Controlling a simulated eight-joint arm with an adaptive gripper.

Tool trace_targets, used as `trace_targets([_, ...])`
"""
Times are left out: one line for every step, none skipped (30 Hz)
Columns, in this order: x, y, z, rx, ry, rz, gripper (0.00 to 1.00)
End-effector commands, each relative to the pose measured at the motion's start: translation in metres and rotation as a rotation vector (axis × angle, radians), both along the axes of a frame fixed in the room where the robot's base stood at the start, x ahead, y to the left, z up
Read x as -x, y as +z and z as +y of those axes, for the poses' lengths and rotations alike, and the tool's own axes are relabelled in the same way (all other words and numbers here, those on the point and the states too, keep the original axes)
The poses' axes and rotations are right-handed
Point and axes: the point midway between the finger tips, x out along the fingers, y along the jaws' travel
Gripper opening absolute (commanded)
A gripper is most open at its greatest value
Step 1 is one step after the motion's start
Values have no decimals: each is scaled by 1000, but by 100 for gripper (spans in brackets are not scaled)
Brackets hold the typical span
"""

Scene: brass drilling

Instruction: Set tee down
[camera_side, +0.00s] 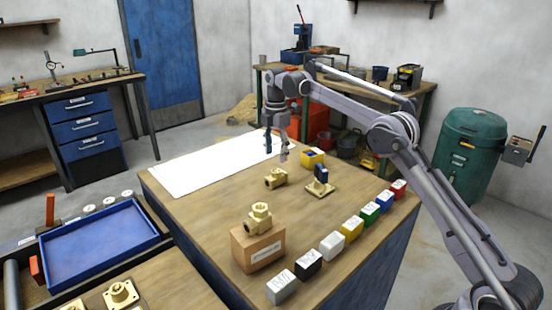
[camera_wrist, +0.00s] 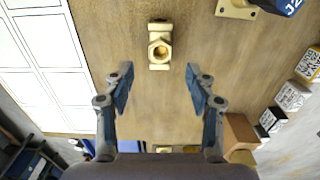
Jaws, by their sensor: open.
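A brass tee-shaped fitting (camera_side: 276,178) lies on the bench top; in the wrist view it (camera_wrist: 160,47) is at the top centre with a hex port facing up. My gripper (camera_side: 276,153) is above the bench, apart from the fitting. In the wrist view my gripper (camera_wrist: 160,88) has its two blue-padded fingers spread wide, with only bare bench between them. The fitting is beyond the fingertips.
A white sheet (camera_side: 215,166) covers the bench's far left. A row of coloured blocks (camera_side: 352,228) lines the right edge. A blue tray (camera_side: 100,250) is at the left.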

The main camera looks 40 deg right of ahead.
Motion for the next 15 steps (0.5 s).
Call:
trace_targets([0, 7, 0, 0, 0, 0, 56])
trace_targets([0, 12, 0, 0, 0, 0, 56])
trace_targets([0, 17, 0, 0, 0, 0, 56])
trace_targets([0, 20, 0, 0, 0, 0, 56])
trace_targets([0, 23, 0, 0, 0, 0, 56])
trace_targets([-1, 26, 0, 0, 0, 0, 56])
trace_targets([-1, 28, 0, 0, 0, 0, 56])
trace_targets([-1, 30, 0, 0, 0, 0, 56])
trace_targets([-1, 33, 0, 0, 0, 0, 56])
trace_targets([-1, 35, 0, 0, 0, 0, 56])
trace_targets([0, 36, 0, 0, 0, 0, 56])
trace_targets([0, 38, 0, 0, 0, 0, 56])
trace_targets([0, 39, 0, 0, 0, 0, 56])
trace_targets([0, 39, 0, 0, 0, 0, 56])
trace_targets([0, 41, 0, 0, -2, -1, 56])
